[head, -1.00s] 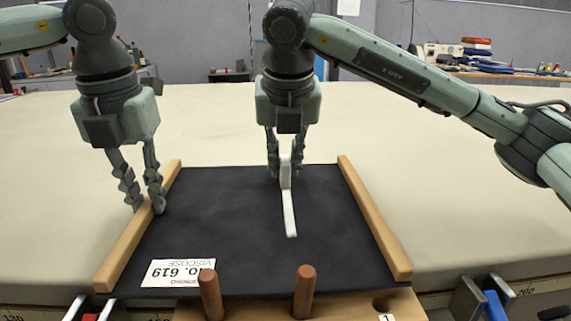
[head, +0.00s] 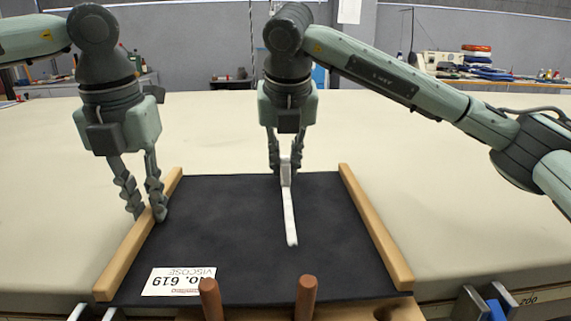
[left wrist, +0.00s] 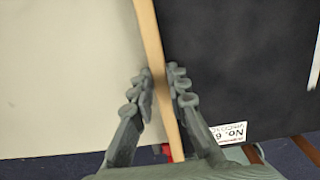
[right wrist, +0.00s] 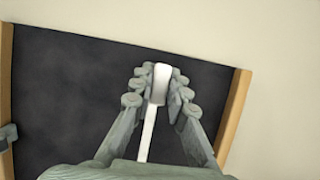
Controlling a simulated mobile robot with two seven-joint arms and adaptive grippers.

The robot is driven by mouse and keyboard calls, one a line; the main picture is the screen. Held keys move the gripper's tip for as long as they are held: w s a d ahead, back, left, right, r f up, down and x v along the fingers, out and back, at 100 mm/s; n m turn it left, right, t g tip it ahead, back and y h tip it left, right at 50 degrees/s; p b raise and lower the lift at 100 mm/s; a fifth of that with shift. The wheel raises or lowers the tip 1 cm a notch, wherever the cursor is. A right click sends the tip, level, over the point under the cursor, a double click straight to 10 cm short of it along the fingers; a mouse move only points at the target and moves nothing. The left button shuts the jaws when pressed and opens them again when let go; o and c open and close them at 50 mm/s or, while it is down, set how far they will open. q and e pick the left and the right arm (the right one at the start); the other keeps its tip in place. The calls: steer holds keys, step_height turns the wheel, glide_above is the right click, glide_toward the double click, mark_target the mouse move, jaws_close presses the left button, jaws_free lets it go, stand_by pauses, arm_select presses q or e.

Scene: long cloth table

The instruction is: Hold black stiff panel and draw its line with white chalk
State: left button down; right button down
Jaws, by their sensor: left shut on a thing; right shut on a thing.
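The black stiff panel (head: 230,225) lies flat on the table, with a wooden strip along its left and right sides. My left gripper (head: 147,213) is shut on the left wooden strip (head: 122,268); the left wrist view shows this strip (left wrist: 150,40) between its fingers. My right gripper (head: 285,170) is shut on the white chalk (head: 285,173), upright over the panel towards its far edge. A white line (head: 290,220) runs on the panel from the chalk towards the near side. The right wrist view shows the chalk (right wrist: 161,80) between the fingers. Its contact with the panel is partly hidden.
A white label (head: 178,281) lies at the panel's near left corner. Two brown pegs (head: 210,298) (head: 306,297) stand at the near edge. The right wooden strip (head: 375,228) borders the panel. Blue and metal clamps (head: 490,303) sit near right. The beige table (head: 460,180) around is clear.

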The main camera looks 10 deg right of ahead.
steer(key=shift+w+r, duration=0.1)
steer(key=shift+w, duration=0.3)
steer(key=shift+r, duration=3.5)
arm_select(q)
steer(key=c, duration=1.4)
jaws_free()
steer(key=shift+r, duration=0.1)
